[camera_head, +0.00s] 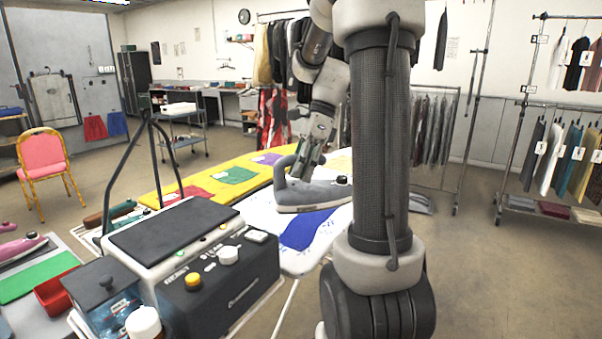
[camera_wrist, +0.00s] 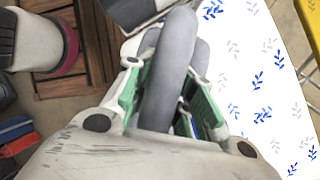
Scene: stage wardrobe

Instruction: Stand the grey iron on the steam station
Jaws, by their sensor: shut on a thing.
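The grey iron (camera_head: 312,195) is in my gripper (camera_head: 308,168), over the white ironing board with a blue cloth on it. In the head view its soleplate looks roughly level, and I cannot tell whether it touches the board. In the wrist view my gripper (camera_wrist: 168,108) is shut with its green-lined fingers on either side of the iron's grey handle (camera_wrist: 176,60). The steam station (camera_head: 215,265) stands at the front left, a dark and white box with knobs. Its flat dark top pad (camera_head: 175,228) is bare.
The white ironing board (camera_head: 335,222) bears a blue cloth (camera_head: 308,230). A yellow board (camera_head: 215,186) with coloured cloths lies behind. A black frame (camera_head: 118,180) rises behind the station. A pink iron (camera_head: 18,250) and red tray (camera_head: 52,295) lie left. Open floor is at right.

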